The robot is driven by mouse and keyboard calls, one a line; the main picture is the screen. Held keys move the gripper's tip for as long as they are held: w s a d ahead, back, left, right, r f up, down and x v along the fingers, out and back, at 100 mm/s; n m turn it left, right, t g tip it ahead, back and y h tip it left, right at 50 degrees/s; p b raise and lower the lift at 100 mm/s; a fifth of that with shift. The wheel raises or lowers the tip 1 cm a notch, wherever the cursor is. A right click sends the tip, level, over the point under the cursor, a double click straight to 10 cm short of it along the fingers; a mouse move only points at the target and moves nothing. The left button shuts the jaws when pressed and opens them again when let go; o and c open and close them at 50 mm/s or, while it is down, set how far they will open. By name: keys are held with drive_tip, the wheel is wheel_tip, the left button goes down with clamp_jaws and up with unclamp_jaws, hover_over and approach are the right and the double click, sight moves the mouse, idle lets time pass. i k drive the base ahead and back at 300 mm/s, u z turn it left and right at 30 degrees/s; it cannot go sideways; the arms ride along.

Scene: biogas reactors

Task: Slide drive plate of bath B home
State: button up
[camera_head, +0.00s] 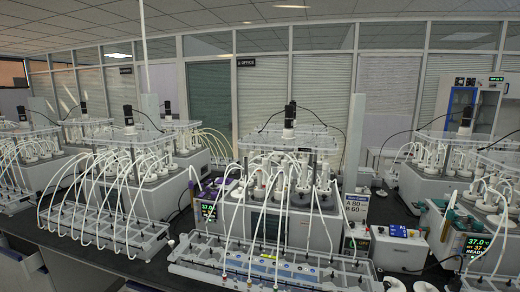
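Several grey water baths stand on the dark bench, each with a clear top plate, a black motor and white bottles and tubes. The central bath (265,215) stands nearest the middle, with its top plate (290,138) and black motor (289,118) above the bottles. Another bath (150,195) is to the left and another (430,185) is to the right. No readable mark tells me which is bath B. The seating of each plate cannot be made out at this distance. My gripper is not in view.
Tube racks (270,262) lie along the bench front, with many white tubes looping into them. Displays (477,245) read about 37.0. Bare dark bench (150,268) shows front left.

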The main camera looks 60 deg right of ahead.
sight(306, 144)
drive_tip(key=i, duration=0.4)
drive_tip(key=z, duration=2.25)
drive_tip(key=i, duration=0.5)
